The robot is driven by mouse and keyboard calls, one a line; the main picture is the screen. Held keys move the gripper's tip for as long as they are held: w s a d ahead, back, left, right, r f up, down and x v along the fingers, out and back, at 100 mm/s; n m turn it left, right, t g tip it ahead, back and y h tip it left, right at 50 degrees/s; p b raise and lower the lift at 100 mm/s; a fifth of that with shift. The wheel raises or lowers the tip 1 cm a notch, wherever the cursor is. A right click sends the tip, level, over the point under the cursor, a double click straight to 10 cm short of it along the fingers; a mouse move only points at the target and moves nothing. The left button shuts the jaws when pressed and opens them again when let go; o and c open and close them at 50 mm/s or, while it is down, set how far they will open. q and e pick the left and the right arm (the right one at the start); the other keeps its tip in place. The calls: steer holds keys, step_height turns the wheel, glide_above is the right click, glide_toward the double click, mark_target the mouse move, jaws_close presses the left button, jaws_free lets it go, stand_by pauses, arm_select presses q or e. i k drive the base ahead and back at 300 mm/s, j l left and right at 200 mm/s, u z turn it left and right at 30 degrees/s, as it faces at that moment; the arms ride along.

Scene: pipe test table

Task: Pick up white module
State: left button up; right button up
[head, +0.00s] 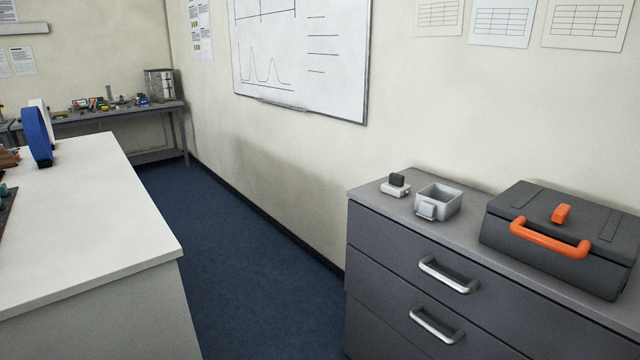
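A small white module (395,191) with a dark block (397,179) on top of it sits at the back left corner of the grey drawer cabinet's top (372,187). It stands just left of a light grey open bin (438,200), apart from it. Neither of my grippers shows in the head view.
A dark toolbox (560,240) with an orange handle stands at the right on the cabinet. Steel drawer handles (448,275) stick out in front. A white table (85,215) fills the left. Blue floor (240,260) between them is clear. A cluttered bench (110,112) stands at the back.

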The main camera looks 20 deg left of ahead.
mark_target(395, 187)
steer(key=i+j+z, duration=0.3)
steer(key=i, duration=0.3)
steer(key=i+j+z, duration=0.3)
steer(key=i+j, duration=0.15)
steer(key=i, duration=0.1)
